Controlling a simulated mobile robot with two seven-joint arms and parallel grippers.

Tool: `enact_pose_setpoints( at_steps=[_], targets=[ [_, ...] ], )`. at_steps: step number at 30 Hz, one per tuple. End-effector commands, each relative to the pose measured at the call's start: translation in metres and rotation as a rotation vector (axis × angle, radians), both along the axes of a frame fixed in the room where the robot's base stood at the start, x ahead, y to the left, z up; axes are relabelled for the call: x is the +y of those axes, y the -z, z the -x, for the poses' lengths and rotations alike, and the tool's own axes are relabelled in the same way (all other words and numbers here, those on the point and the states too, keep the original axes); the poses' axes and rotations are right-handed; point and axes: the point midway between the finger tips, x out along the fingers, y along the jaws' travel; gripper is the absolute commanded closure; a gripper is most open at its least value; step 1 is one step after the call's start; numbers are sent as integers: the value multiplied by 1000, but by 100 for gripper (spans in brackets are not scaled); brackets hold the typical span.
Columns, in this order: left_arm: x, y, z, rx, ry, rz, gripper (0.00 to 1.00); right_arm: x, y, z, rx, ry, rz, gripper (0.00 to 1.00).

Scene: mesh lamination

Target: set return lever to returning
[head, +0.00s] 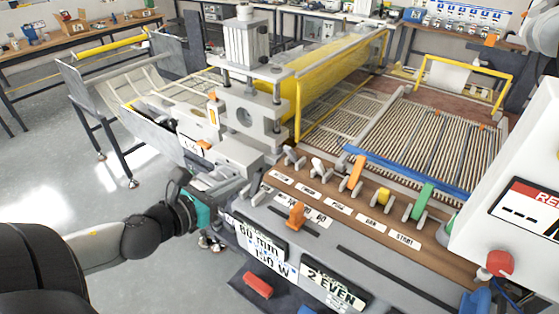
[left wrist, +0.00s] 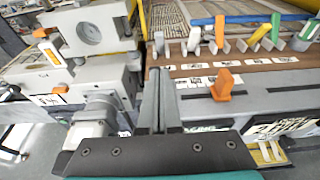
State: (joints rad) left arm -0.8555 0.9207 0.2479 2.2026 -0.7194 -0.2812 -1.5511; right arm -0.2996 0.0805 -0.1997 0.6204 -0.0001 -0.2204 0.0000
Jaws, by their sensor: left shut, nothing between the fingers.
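A row of levers stands along the brown panel of the machine. From left to right they include a grey lever (head: 295,158), a white lever (head: 318,165), an orange lever (head: 355,172), a yellow one (head: 384,195) and a green one (head: 422,202). Their small labels are too blurred to tell which is the return lever. My left gripper (head: 243,192) is at the left end of the panel. In the left wrist view its fingers (left wrist: 158,85) are together and empty, pointing toward the grey lever (left wrist: 158,45). My right gripper is out of sight.
An orange slider knob (head: 297,214) sits on the front face, beside slots. A grey block with a cylinder (head: 243,45) rises left of the panel. A blue bar (head: 400,173) runs behind the levers. A white control box (head: 515,190) with a red button stands at right.

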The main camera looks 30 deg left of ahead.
Motion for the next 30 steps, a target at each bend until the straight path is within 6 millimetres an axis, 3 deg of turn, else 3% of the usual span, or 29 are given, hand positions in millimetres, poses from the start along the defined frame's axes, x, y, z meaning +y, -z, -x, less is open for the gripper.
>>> enact_pose_setpoints(
  at_steps=[30],
  targets=[
    [-6, 23, -88, -2, -4, 0, 100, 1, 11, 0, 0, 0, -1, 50]
  ],
)
